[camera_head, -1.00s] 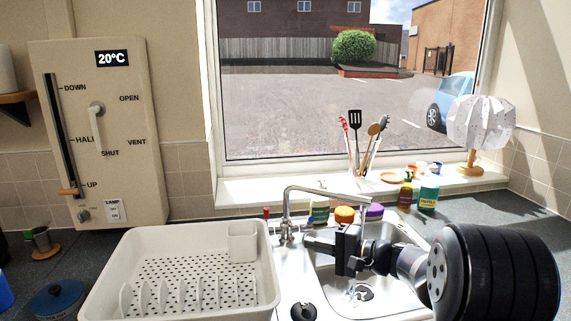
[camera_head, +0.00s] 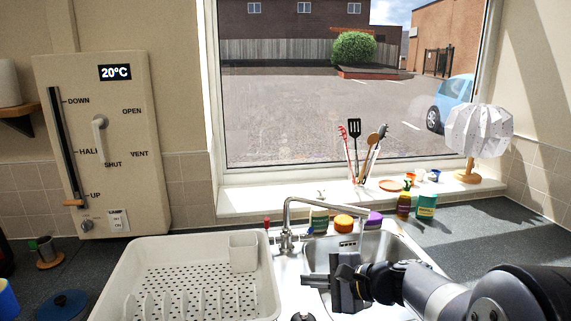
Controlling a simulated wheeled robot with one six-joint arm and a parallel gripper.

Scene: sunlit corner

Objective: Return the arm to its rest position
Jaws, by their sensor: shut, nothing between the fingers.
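My gripper (camera_head: 309,281) is at the end of my dark arm, which reaches in from the lower right. It points left, over the left part of the metal sink (camera_head: 403,247) and in front of the tap (camera_head: 287,222). Its fingers are shut with nothing seen between them. The gripper body hides part of the sink basin.
A white dish rack (camera_head: 133,262) stands left of the sink, close to my fingertips. Bottles (camera_head: 426,206) and a pot of utensils (camera_head: 358,168) stand by the window, with a white lamp (camera_head: 478,131) at right. A wall panel (camera_head: 104,145) has a slider and a knob. The right counter (camera_head: 500,235) is mostly clear.

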